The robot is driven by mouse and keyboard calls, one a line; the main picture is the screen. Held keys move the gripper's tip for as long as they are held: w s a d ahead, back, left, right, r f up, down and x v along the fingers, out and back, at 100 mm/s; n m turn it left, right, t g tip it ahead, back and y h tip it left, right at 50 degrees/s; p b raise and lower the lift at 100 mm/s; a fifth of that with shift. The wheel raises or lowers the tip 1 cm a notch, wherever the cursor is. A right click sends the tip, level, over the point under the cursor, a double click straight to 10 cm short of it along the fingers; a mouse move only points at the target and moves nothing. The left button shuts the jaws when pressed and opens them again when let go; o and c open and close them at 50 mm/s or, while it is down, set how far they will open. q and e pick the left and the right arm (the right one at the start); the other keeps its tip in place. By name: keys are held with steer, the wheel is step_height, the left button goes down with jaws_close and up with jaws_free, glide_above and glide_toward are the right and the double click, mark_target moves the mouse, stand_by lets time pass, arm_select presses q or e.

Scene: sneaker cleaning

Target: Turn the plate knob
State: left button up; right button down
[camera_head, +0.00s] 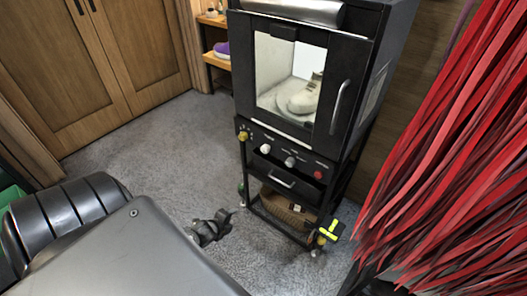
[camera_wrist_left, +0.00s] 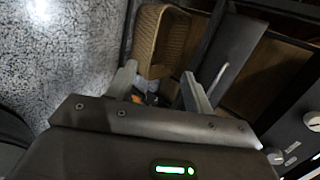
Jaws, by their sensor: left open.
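The black cabinet (camera_head: 311,60) stands right of centre in the head view, with a glass door and a control panel (camera_head: 275,147) below it. The panel carries two pale knobs, a left one (camera_head: 265,148) and a middle one (camera_head: 290,161), and a red round control (camera_head: 318,175). I cannot tell which is the plate knob. My left gripper (camera_head: 217,226) is low, left of the cabinet's lower frame, apart from the knobs. In the left wrist view it (camera_wrist_left: 158,88) is open and empty, with knobs (camera_wrist_left: 312,120) at the right edge.
A wicker basket (camera_wrist_left: 158,40) sits under the panel's drawer (camera_head: 286,180). Red hanging strips (camera_head: 450,150) fill the right side. A yellow-green item (camera_head: 330,232) is at the cabinet's lower right. Grey floor (camera_head: 150,140) is clear on the left, before wooden doors (camera_head: 100,60).

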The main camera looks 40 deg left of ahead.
arm_select(q)
steer(key=w+a+r+m+t+b, duration=0.2)
steer(key=w+r+m+b, duration=0.1)
steer(key=w+m, duration=0.15)
steer(key=m+t+h+b, duration=0.2)
steer(key=m+t+b, duration=0.5)
steer(key=m+b, duration=0.5)
glide_toward(263, 151)
steer(key=shift+m, duration=0.65)
steer(key=w, duration=0.9)
steer(key=shift+w+d+r, duration=0.1)
steer(key=shift+w+r, duration=0.15)
steer(key=shift+w, duration=0.1)
arm_select(e)
steer(key=w+a+r+n+t+y, duration=0.1)
steer(key=a+r+t+y, duration=0.1)
steer(key=r, duration=0.9)
steer(key=w+a+r+n+t+y, duration=0.1)
steer(key=w+a+r+t+y, duration=0.1)
steer(key=r+t, duration=0.4)
step_height(263, 151, up, 5)
steer(key=shift+a+r+y, duration=0.15)
steer(key=shift+a+y, duration=0.55)
steer(key=shift+a, duration=0.45)
arm_select(q)
steer(key=c, duration=1)
